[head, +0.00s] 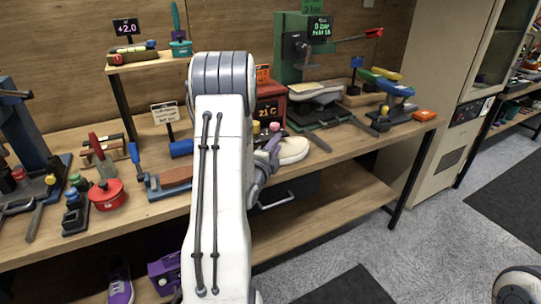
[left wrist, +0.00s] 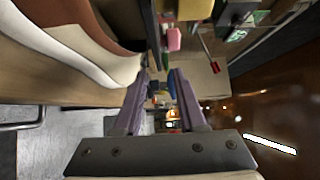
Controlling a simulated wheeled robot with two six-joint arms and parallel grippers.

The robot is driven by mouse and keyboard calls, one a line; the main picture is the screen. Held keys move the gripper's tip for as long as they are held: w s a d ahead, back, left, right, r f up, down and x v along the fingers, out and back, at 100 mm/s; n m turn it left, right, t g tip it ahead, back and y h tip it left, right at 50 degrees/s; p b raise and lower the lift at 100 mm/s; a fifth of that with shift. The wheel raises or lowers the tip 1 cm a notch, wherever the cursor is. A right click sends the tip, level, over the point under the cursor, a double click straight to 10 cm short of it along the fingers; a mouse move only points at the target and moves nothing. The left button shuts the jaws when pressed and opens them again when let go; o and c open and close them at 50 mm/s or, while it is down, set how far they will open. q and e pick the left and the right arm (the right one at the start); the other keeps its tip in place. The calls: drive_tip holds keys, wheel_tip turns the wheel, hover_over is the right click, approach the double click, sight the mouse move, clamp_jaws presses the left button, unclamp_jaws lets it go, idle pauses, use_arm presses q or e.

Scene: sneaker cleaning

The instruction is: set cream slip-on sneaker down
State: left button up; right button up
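The cream slip-on sneaker (head: 293,150) lies near the front edge of the workbench, partly hidden behind my left gripper (head: 270,148) in the head view. In the left wrist view a large pale curved shape with a brown part, which looks like the sneaker (left wrist: 98,58), fills the upper left. It is beside the fingers, not between them. My left gripper (left wrist: 160,78) has its two purple-grey fingers apart, with background showing through the gap. Whether a finger touches the sneaker cannot be told. My right gripper is not in view.
The workbench (head: 345,140) holds a red box (head: 271,104), a green press (head: 290,45), a red pot (head: 107,195) and several tools. A purple sneaker (head: 120,290) stands low at the left. Some bare wood lies right of the cream sneaker.

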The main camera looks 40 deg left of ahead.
use_arm(q)
drive_tip(key=v, duration=0.5)
drive_tip(key=w+d+f+n+g+h, duration=0.1)
drive_tip(key=w+d+g+h, duration=0.1)
drive_tip(key=d, duration=0.5)
drive_tip(key=w+d+f+g+h, duration=0.2)
drive_tip(key=w+d, duration=0.1)
drive_tip(key=d, duration=0.4)
drive_tip(key=s+d+f+n+g+h, duration=0.1)
drive_tip(key=s+d+n+g+h, duration=0.3)
drive_tip(key=d, duration=1)
drive_tip(key=s+d+n+g, duration=0.1)
drive_tip(key=s+d+g, duration=0.3)
drive_tip(key=s, duration=0.9)
drive_tip(key=s+d+r+n+g+y, duration=0.1)
drive_tip(key=s+d+g, duration=0.4)
drive_tip(key=s, duration=0.8)
drive_tip(key=shift+d+r+b, duration=0.2)
drive_tip(key=shift+d+b, duration=0.15)
drive_tip(key=shift+d, duration=0.85)
drive_tip(key=shift+s, duration=0.1)
